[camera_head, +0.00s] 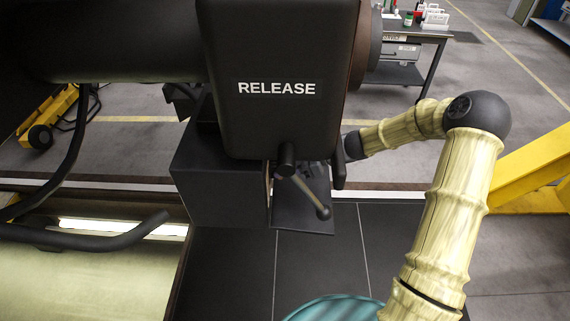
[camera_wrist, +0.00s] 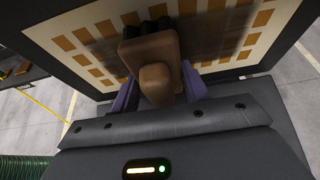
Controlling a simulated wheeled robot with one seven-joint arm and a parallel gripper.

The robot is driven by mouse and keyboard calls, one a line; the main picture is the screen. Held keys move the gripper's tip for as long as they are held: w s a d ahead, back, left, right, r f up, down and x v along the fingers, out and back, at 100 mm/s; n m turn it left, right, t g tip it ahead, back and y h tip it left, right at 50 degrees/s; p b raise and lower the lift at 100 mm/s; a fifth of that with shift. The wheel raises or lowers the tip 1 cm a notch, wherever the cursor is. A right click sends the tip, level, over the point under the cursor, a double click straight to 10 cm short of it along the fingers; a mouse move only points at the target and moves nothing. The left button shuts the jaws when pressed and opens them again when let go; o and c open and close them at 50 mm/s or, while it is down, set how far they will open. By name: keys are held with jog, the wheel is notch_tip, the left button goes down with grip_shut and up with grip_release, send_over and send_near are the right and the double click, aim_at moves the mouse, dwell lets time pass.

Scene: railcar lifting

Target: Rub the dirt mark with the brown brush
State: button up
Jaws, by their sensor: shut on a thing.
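In the wrist view, my gripper (camera_wrist: 158,92) has purple fingers shut on the brown brush (camera_wrist: 152,52). The brush's rounded handle end points toward the camera and its dark bristle side faces a pale panel (camera_wrist: 85,18) edged with orange blocks. In the head view the brush, mark and fingers are hidden behind the black RELEASE box.
The black RELEASE box (camera_head: 277,120) with a lever (camera_head: 312,198) hangs in front of my arm's far end. A dark pipe (camera_head: 100,238) is at the left. Yellow structure (camera_head: 525,165) stands at the right. A table (camera_head: 410,45) with small items is behind.

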jog(key=shift+w+p, duration=0.55)
jog(key=shift+w, duration=1.15)
jog(key=shift+w+p, duration=0.35)
jog(key=shift+w, duration=1.45)
jog(key=shift+r, duration=0.1)
jog(key=shift+w, duration=0.15)
jog(key=shift+w+d, duration=0.1)
jog(key=shift+w, duration=1.45)
jog(key=shift+s+p, duration=0.3)
jog(key=shift+s, duration=1.45)
